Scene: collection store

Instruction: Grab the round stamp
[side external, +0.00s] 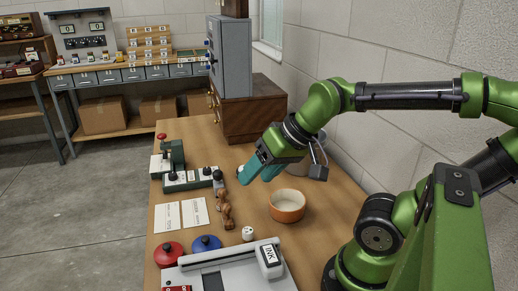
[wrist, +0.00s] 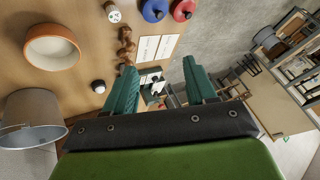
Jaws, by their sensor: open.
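A small round dark-topped piece with a pale rim (wrist: 98,86), which looks like the round stamp, sits on the wooden table in the wrist view, left of my left finger. In the side view I cannot clearly pick it out; my fingers may cover it. My gripper (side external: 250,175) is above the table, tilted down, with teal fingers. In the wrist view the gripper (wrist: 160,75) has its fingers wide apart with nothing held between them.
An orange bowl (side external: 287,207) stands right of a brown wooden figure (side external: 225,212). A green rack (side external: 188,180) with dark knobs lies left of my gripper. A grey bucket (wrist: 30,118) is close by. Red (side external: 168,254) and blue (side external: 206,244) tins stand nearer the front.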

